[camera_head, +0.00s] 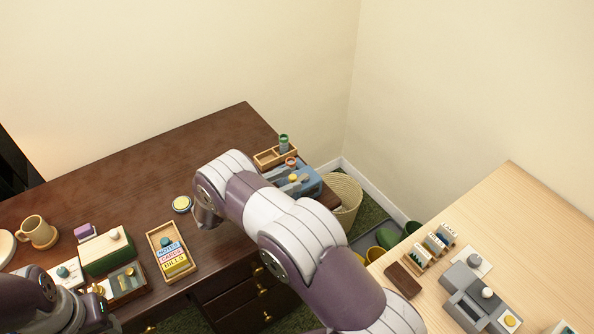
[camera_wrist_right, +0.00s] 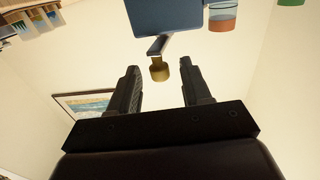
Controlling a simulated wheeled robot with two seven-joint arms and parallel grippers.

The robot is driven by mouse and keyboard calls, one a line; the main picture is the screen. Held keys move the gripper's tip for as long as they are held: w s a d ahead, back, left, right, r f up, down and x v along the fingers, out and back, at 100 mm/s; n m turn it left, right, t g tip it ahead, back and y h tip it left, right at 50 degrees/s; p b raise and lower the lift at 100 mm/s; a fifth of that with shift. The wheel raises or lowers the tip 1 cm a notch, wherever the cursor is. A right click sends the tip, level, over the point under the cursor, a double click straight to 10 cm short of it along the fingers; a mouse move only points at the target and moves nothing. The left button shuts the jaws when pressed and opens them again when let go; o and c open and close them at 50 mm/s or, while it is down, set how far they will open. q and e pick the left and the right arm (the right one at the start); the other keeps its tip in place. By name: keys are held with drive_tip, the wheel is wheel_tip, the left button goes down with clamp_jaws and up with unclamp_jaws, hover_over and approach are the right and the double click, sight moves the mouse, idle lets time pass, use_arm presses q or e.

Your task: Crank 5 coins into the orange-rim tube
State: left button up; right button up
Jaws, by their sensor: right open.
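The blue coin device (camera_head: 312,184) stands at the far right end of the dark desk, partly hidden by my right arm. It also shows at the top of the right wrist view (camera_wrist_right: 165,14). Its crank has a grey arm and a brass knob (camera_wrist_right: 160,71). The orange-rim tube (camera_head: 291,161) is beside the device and also shows in the wrist view (camera_wrist_right: 222,16). In the wrist view my right gripper (camera_wrist_right: 165,78) is open, its fingertips apart on either side of the knob's line. I cannot tell how far the knob is. My left gripper is not clearly seen.
A wooden tray (camera_head: 268,157) and a green-rim tube (camera_head: 284,141) stand behind the device. A yellow-topped round tin (camera_head: 182,204), a labelled wooden tray (camera_head: 155,241), a green box (camera_head: 107,257) and a mug (camera_head: 37,231) stand leftward. The desk's back middle is clear.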

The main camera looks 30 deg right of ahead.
sight(299, 178)
drive_tip(key=shift+d, duration=1.95)
